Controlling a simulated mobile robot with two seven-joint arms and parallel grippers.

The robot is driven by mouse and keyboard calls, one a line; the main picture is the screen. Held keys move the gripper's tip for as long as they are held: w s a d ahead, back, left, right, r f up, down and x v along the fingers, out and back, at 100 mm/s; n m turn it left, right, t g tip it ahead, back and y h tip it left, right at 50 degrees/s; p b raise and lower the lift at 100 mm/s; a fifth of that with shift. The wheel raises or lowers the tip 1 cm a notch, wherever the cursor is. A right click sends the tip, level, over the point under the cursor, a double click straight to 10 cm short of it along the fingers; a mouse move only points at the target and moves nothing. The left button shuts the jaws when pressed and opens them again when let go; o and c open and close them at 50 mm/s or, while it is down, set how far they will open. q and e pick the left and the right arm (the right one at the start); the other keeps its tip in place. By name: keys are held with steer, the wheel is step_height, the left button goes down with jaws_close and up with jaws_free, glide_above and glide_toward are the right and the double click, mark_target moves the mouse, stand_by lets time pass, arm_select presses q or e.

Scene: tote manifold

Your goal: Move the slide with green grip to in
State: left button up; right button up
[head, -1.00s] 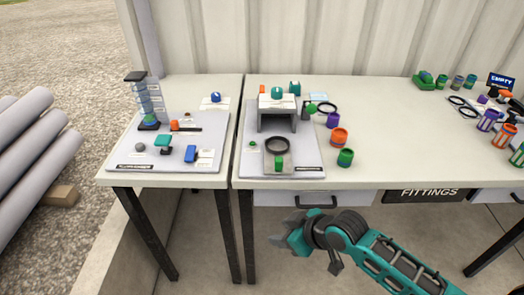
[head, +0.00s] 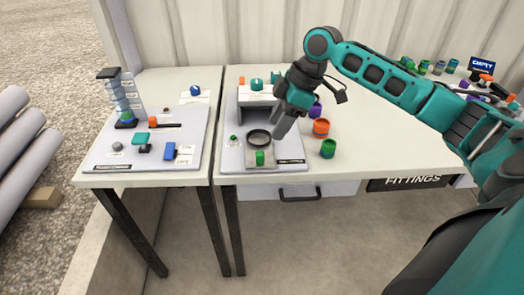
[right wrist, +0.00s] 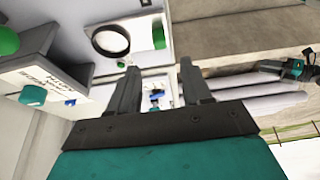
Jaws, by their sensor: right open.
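The slide (head: 253,152) is a grey plate with a black ring and an upright green grip (head: 260,158) at its front edge. It sticks out toward the front from a grey bridge-like housing (head: 246,98) on the right-hand white board. In the right wrist view the green grip (right wrist: 158,36) and black ring (right wrist: 110,40) lie beyond the fingers. My right gripper (head: 277,131) is open and empty, above the board just right of the ring, apart from the grip. It also shows in the right wrist view (right wrist: 160,88). My left gripper is not in view.
An orange fitting (head: 321,127) and a green fitting (head: 328,148) stand right of the board, with a purple one (head: 315,110) behind. A small green knob (head: 234,138) sits left of the ring. The left board (head: 105,158) holds several small parts.

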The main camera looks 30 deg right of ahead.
mark_target(261, 153)
steer(key=b+x, duration=0.1)
steer(key=x, duration=0.9)
steer(key=shift+w, duration=0.1)
jaws_close()
stand_by(0.3)
